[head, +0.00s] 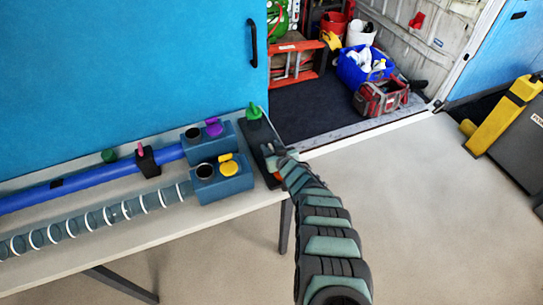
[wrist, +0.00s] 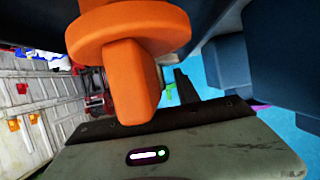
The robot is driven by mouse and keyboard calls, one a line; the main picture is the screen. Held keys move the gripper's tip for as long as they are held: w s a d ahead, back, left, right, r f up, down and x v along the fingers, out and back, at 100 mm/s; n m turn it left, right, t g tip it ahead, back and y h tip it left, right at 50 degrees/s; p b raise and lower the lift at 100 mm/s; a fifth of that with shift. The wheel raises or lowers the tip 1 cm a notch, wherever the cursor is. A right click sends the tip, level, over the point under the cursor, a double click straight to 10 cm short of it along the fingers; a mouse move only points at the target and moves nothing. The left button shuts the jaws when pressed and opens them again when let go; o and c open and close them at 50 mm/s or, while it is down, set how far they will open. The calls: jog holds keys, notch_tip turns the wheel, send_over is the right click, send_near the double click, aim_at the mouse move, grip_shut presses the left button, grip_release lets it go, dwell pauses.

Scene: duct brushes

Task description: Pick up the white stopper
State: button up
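I cannot make out a white stopper in either view. My gripper (head: 276,160) is at the right end of the table, beside the dark base that carries a green stopper (head: 254,112). An orange stopper (wrist: 130,38) fills the upper middle of the wrist view, with a wide disc and a flat tab. The tab reaches down to the dark front edge of my gripper's grey-green body. A bit of orange (head: 277,177) shows by the gripper in the head view. My fingertips are not clear, so I cannot tell whether they touch the tab.
Two blue blocks hold a purple stopper (head: 214,128) and a yellow stopper (head: 229,167), each beside a dark round opening. A blue tube (head: 90,180) and a ringed clear tube (head: 108,215) lie to the left. A pink piece (head: 141,149) tops a black clamp. Open floor lies right of the table (head: 150,232).

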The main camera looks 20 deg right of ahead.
jog(key=shift+c, duration=0.5)
grip_shut()
